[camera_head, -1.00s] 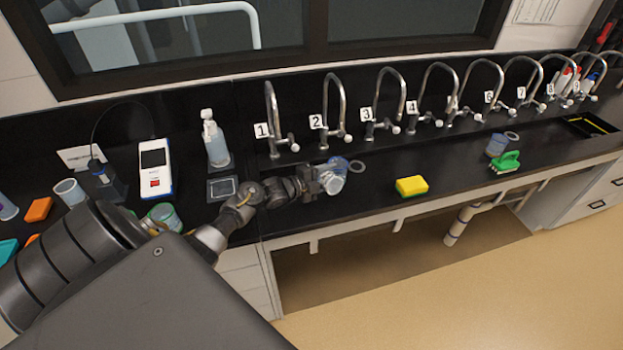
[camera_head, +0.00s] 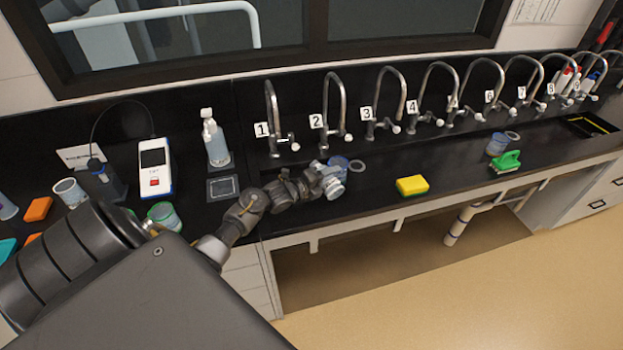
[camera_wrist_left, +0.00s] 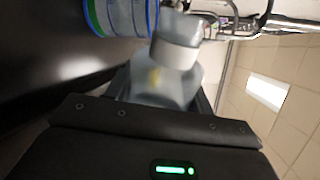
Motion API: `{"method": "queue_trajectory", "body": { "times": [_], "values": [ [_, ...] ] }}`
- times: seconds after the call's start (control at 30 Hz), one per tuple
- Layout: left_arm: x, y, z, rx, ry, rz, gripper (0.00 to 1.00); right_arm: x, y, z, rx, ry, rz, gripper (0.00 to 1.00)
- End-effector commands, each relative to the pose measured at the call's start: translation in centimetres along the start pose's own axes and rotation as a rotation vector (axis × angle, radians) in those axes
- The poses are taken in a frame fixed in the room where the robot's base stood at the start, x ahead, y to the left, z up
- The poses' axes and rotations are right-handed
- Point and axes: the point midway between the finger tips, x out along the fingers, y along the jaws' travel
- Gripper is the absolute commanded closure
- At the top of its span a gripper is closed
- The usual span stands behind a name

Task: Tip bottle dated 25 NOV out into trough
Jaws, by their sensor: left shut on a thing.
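My left gripper (camera_head: 312,182) is shut on a clear bottle (camera_head: 332,184) over the black bench, in front of taps 1 and 2. The bottle fills the middle of the left wrist view (camera_wrist_left: 165,85), between the fingers, with a pale band round it. No date on it can be read, and I cannot tell its exact tilt or whether liquid is leaving it. The black trough (camera_head: 450,150) runs along below the row of numbered taps. My right gripper is not in view.
A blue-rimmed clear container (camera_head: 341,163) stands just behind the held bottle; it also shows in the left wrist view (camera_wrist_left: 118,14).

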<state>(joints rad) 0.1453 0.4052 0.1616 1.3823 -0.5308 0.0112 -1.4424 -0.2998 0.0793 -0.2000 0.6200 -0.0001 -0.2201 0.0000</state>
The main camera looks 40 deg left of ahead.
Motion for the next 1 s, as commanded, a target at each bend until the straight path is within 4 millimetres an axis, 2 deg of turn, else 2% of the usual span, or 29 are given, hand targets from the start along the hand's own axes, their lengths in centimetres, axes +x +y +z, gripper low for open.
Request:
{"method": "queue_trajectory", "body": {
  "times": [0.03,0.1,0.17,0.5,0.6,1.0],
  "values": [
    [0.1,0.8,-0.9,0.037,-0.003,0.001,0.81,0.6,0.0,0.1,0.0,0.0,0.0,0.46],
    [0.2,1.2,-1.5,0.109,-0.016,0.001,0.81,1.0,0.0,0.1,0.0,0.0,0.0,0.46],
    [0.1,1.4,-1.2,0.22,-0.028,0.0,0.81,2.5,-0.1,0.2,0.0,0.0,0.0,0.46],
    [-0.1,-0.3,0.3,0.725,-0.106,-0.001,0.81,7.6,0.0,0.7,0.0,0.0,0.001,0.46],
    [-0.2,-1.2,-0.6,0.887,-0.13,-0.003,0.81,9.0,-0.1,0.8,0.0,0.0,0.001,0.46],
    [-0.1,-0.5,-1.9,1.212,-0.183,-0.002,0.81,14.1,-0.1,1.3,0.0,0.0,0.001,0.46]
  ]
}}
